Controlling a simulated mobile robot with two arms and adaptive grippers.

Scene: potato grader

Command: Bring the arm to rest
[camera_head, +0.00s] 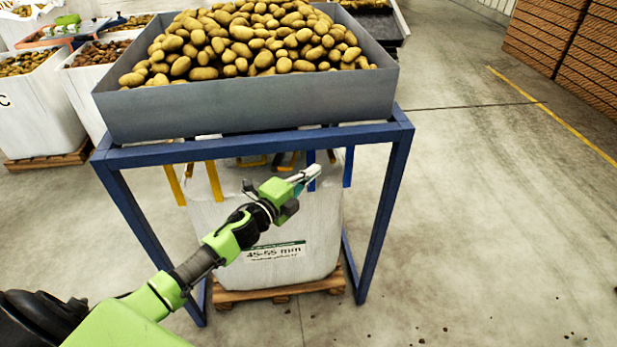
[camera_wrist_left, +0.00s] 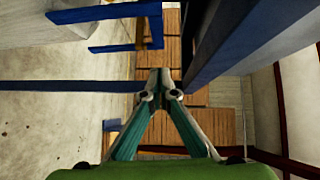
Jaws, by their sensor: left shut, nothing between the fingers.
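My left arm (camera_head: 200,262) comes in from the lower left, green and black. Its gripper (camera_head: 306,178) is in front of the blue stand, below the grey bin, and points up and to the right. In the left wrist view the two fingers (camera_wrist_left: 159,92) meet at their tips with nothing between them. My right gripper is in neither view.
A grey bin (camera_head: 250,108) heaped with potatoes (camera_head: 250,40) sits on a blue frame (camera_head: 385,215). A white bag (camera_head: 325,235) marked 45-55 mm stands on a pallet (camera_head: 280,292) beneath. The concrete floor (camera_head: 480,220) at right is mostly clear.

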